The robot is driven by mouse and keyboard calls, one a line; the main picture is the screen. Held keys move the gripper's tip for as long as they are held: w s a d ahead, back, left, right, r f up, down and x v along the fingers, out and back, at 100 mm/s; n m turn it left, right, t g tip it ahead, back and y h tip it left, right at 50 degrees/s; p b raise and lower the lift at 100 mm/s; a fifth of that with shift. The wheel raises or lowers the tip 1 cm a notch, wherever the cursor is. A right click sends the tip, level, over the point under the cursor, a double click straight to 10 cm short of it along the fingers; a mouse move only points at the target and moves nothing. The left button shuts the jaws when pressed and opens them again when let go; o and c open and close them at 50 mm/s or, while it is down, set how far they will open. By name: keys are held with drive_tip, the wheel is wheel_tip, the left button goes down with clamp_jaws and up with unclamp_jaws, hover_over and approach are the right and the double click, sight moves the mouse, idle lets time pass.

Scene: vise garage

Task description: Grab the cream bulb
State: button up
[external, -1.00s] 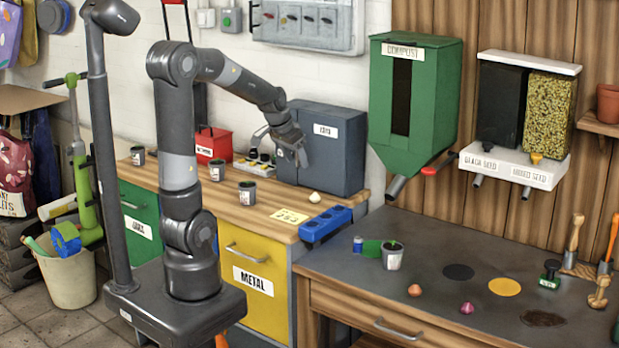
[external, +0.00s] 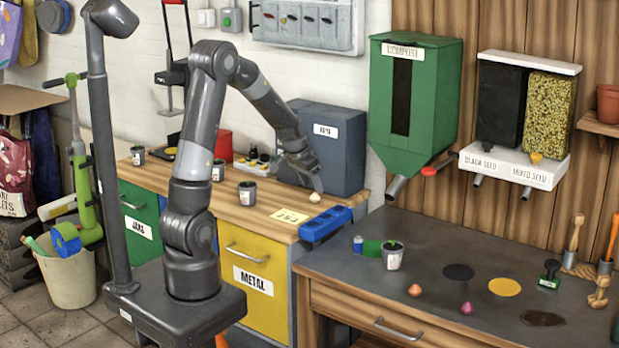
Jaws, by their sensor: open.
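The cream bulb (external: 315,197) is small and pale and sits on the wooden counter top, near its right end. My gripper (external: 317,182) is just above it, pointing down, with the fingertips close over the bulb. The gripper is open and nothing shows between its fingers. Whether the fingertips touch the bulb cannot be told from this view.
A dark grey cabinet (external: 343,150) stands close behind the gripper. Small pots (external: 247,193) stand to the left. An orange bulb (external: 414,290) and a purple bulb (external: 466,308) lie on the grey bench.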

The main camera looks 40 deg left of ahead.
sight(313, 195)
drive_tip(key=shift+a+x, duration=0.1)
drive_tip(key=shift+x, duration=1)
drive_tip(key=shift+a+x, duration=0.15)
drive_tip(key=shift+x, duration=1)
drive_tip(key=shift+s, duration=0.2)
drive_tip(key=shift+c, duration=0.6)
drive_tip(key=c, duration=0.9)
drive_tip(key=shift+c, duration=0.2)
